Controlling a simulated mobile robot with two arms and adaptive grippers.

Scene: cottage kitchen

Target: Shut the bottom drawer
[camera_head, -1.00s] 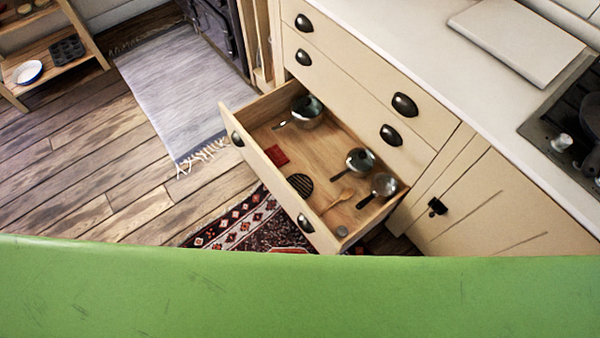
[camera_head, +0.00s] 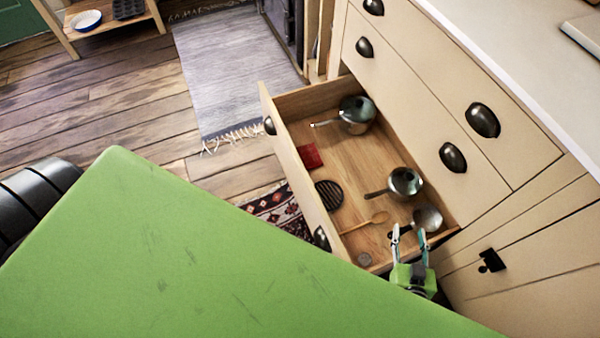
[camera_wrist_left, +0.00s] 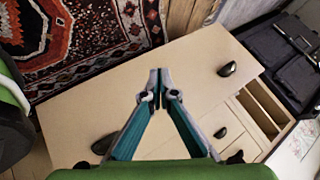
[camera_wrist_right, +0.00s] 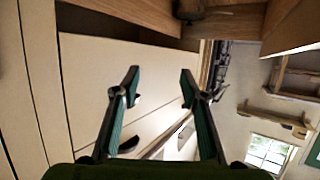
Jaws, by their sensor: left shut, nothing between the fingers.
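The bottom drawer (camera_head: 350,160) stands pulled well out in the head view, with two dark cup handles on its pale front. My right gripper (camera_head: 409,232) is open at the drawer's near right corner, overlapping its near edge; I cannot tell if it touches. In the right wrist view the open right fingers (camera_wrist_right: 160,75) have a pale cabinet face behind them and nothing between them. My left gripper (camera_wrist_left: 156,75) is shut and empty in the left wrist view, in front of a pale panel (camera_wrist_left: 180,75) with dark handles. The head view does not show it.
The drawer holds several pans, a wooden spoon (camera_head: 365,223), a red item (camera_head: 309,156) and a dark round trivet (camera_head: 329,195). Closed upper drawers (camera_head: 410,110) rise behind it. A grey rug (camera_head: 230,70) and a patterned rug (camera_head: 280,212) lie on the floor.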

